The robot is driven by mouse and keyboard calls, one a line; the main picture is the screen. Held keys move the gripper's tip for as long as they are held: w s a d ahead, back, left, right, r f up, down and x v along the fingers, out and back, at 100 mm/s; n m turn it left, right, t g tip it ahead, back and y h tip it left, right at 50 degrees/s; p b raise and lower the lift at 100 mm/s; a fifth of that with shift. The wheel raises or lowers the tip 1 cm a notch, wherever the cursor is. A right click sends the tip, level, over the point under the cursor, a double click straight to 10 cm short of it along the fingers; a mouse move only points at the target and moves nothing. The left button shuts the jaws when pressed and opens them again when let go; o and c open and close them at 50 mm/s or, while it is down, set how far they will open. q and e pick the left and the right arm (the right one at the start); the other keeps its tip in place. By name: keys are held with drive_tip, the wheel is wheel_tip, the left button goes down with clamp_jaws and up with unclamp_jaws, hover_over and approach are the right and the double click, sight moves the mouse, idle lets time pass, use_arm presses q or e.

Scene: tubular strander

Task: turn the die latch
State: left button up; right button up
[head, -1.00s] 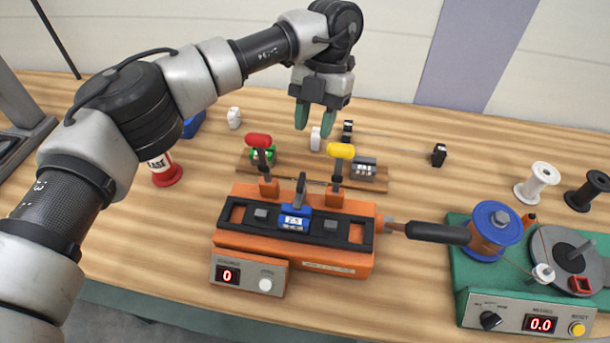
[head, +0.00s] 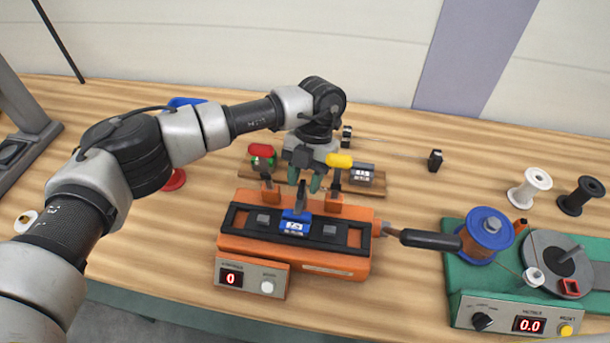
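The orange die machine (head: 335,263) stands on the wooden bench with a black plate on top. A blue die block (head: 294,227) sits in the plate's middle. A small grey upright lever (head: 304,199), which looks like the die latch, stands at the block's back edge. My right gripper is not in view.
A handle (head: 430,239) sticks out right towards the green spool unit (head: 465,285). Spools (head: 530,188) stand at the back right.

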use_arm(q)
clamp_jaws()
drive_tip(key=shift+f+m+b, duration=0.15)
drive_tip(key=shift+m+b, duration=0.25)
drive_tip(key=shift+b, duration=0.4)
drive_tip(key=shift+d+t+b, duration=0.1)
drive_tip(key=shift+t+b, duration=0.2)
drive_tip(key=shift+b, duration=0.05)
drive_tip(key=shift+m, duration=0.4)
drive_tip(key=shift+r, duration=0.2)
drive_tip(key=shift+o, duration=0.3)
unclamp_jaws()
drive_tip(key=b+v, duration=0.2)
drive_tip(key=v, duration=0.8)
drive_tip(key=shift+w+d+r+y+b, duration=0.15)
drive_tip(key=shift+d+r+y+b, duration=0.15)
